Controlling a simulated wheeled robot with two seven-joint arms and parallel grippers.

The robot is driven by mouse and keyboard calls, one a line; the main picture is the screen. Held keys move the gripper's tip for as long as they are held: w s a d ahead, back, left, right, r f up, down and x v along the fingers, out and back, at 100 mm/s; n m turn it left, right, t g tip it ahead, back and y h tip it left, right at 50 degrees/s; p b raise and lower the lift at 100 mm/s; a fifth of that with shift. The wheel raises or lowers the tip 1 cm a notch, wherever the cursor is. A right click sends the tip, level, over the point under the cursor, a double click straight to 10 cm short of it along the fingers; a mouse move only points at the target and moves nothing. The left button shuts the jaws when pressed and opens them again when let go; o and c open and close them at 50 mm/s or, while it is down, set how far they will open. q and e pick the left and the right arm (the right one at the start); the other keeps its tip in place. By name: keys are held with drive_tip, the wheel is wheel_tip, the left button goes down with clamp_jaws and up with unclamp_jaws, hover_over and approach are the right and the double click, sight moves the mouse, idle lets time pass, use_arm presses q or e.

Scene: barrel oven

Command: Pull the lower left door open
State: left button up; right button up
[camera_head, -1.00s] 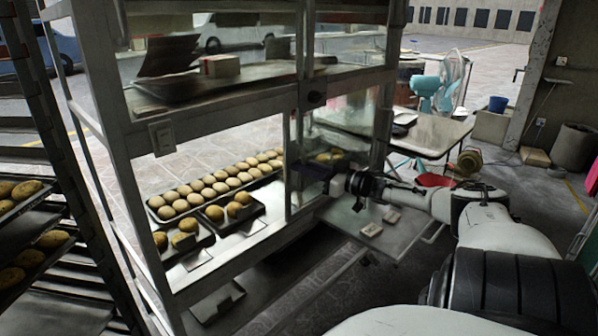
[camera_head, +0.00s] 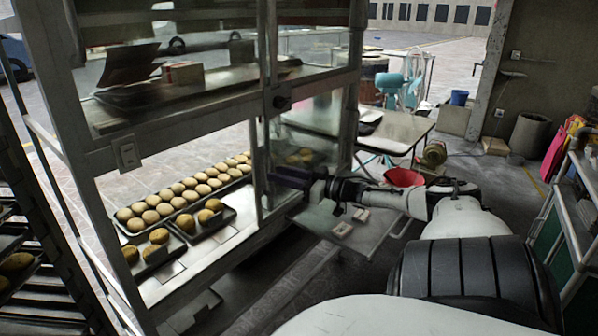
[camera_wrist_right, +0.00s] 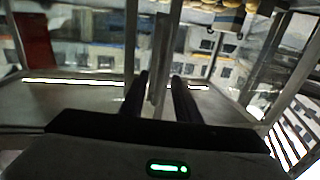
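The glass-fronted cabinet (camera_head: 200,100) stands at left and centre. Its lower left section (camera_head: 165,290) shows trays of round baked pieces (camera_head: 185,195) inside; I cannot tell if clear glass covers it. My right gripper (camera_head: 287,178) reaches the cabinet's lower part, beside the upright (camera_head: 262,165) between the lower left and lower right sections. In the right wrist view, the two dark fingers (camera_wrist_right: 160,80) are apart, one on each side of a narrow vertical bar (camera_wrist_right: 161,65). Gaps show beside the bar, and contact is not clear. My left gripper is not in view.
A rack with trays (camera_head: 20,265) stands close at the left. A low shelf with small white blocks (camera_head: 345,235) lies under my right arm. A table (camera_head: 400,130), a red bowl (camera_head: 403,177) and a shelf unit (camera_head: 570,215) are at right. Some floor between them is clear.

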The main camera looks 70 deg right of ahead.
drive_tip(key=s+p, duration=0.2)
drive_tip(key=s, duration=0.5)
drive_tip(key=shift+a+p, duration=0.15)
drive_tip(key=shift+p, duration=0.2)
drive_tip(key=s+a+f+g+y, duration=0.1)
drive_tip(key=s+a+f+g, duration=0.2)
drive_tip(key=a+f, duration=1)
drive_tip(key=s+a+f+g, duration=0.3)
drive_tip(key=a+f, duration=1)
drive_tip(key=a, duration=0.1)
drive_tip(key=s+a+r+n+g+y, duration=0.1)
drive_tip(key=a+r+n+g+y, duration=0.1)
drive_tip(key=a, duration=2.8)
drive_tip(key=shift+s+a+n+g+y, duration=0.3)
drive_tip(key=shift+s+n+g, duration=0.1)
drive_tip(key=shift+g, duration=0.3)
